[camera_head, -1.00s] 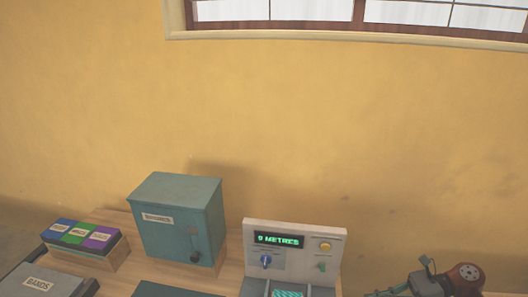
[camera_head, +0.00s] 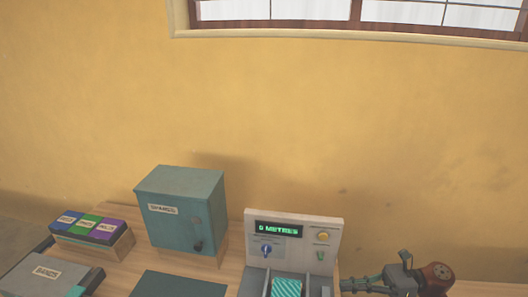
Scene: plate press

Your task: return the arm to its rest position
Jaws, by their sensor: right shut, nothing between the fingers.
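My right gripper (camera_head: 352,285) shows at the bottom right, with its fingers pointing left. It is shut and empty. Its fingertips appear close to the right side of the grey machine (camera_head: 328,238); I cannot tell whether they touch it. The reddish-brown round part of my right arm is behind the gripper at the right. The rest of the arm is below the picture. My left gripper is not in view.
The machine has a lit green display (camera_head: 279,229), a blue knob (camera_head: 266,250) and a striped teal piece (camera_head: 287,287) in its front. A teal cabinet (camera_head: 180,212), three coloured boxes (camera_head: 88,226) and a grey case (camera_head: 45,275) stand left on the wooden table (camera_head: 118,270).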

